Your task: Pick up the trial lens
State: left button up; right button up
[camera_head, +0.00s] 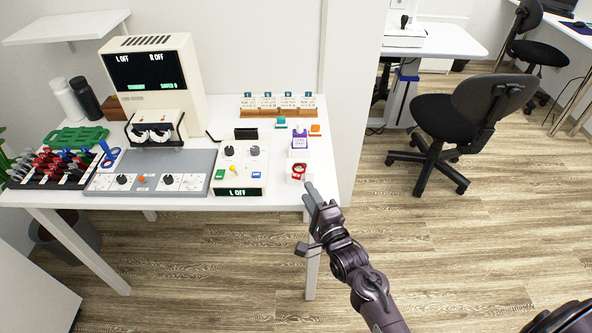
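A small red ring-shaped piece (298,171) sits on a white block near the right edge of the white table (284,198); it looks like a trial lens, but it is too small to be sure. Several red, blue and black handled pieces, which may also be lenses, stand in a dark rack (76,182) at the far left. My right gripper (309,187) is at the table's right front edge, just below and right of the red ring piece in the picture, with no clear hold on it. Its fingers look close together; the gap is unclear. My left gripper is out of view.
A grey control panel (198,161), a beige display unit (153,73) and a white control box (239,170) fill the table's left and middle. A purple piece (300,138) stands behind the red ring. A black chair (441,125) is at right; the floor between is clear.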

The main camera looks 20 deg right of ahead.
aim_at(299, 179)
jog(key=w, duration=0.2)
jog(key=w+p, duration=0.1)
jog(key=shift+w+a+r, duration=0.3)
jog(key=shift+w+a, duration=0.05)
jog(key=shift+w, duration=0.05)
jog(key=shift+w+a+f, duration=0.1)
jog(key=shift+w, duration=0.5)
jog(key=shift+c, duration=0.4)
grip_shut()
